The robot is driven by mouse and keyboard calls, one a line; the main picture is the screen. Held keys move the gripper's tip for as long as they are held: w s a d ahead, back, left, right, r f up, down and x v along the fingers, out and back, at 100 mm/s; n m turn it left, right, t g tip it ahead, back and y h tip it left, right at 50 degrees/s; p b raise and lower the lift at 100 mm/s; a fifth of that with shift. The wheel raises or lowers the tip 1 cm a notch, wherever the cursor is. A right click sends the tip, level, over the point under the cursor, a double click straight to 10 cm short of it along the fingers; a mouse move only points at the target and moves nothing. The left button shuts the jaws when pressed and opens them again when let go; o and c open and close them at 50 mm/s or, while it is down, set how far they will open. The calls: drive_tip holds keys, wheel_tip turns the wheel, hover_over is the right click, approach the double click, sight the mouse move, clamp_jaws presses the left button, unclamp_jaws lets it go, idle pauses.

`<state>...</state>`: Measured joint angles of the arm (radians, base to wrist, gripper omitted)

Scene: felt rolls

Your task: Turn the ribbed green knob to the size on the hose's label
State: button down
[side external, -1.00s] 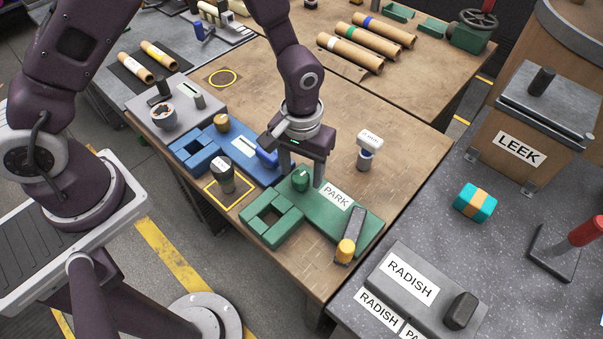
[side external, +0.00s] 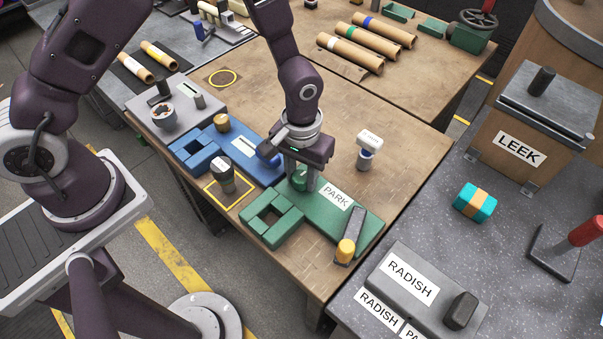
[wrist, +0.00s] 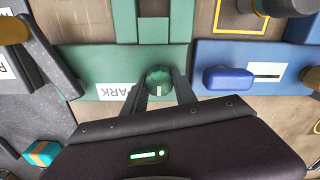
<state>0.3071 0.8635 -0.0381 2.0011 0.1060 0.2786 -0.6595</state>
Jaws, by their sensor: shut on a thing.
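The ribbed green knob (side external: 299,178) stands on the green base plate (side external: 350,213), beside a white PARK label (side external: 336,196). In the wrist view the knob (wrist: 159,75) shows a pale pointer mark on the side towards the camera. My gripper (wrist: 160,84) is shut on the knob, one finger on each side; in the side view the fingers partly hide it. A dark cylinder (side external: 226,182) with a small white label stands in a yellow-outlined square. I cannot tell whether it is the hose, and its label is too small to read.
A blue plate with a blue knob (side external: 269,158) lies close to my gripper. A white-labelled piece (side external: 369,138) stands to the right. A yellow-ended lever (side external: 346,250) sits at the green plate's right end.

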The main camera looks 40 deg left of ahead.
sight(303, 175)
drive_tip(key=m, duration=0.4)
drive_tip(key=shift+d, duration=0.1)
drive_tip(key=shift+m, duration=2.2)
drive_tip(key=c, duration=1)
unclamp_jaws()
wheel_tip(303, 175, up, 7)
drive_tip(key=shift+r, duration=0.1)
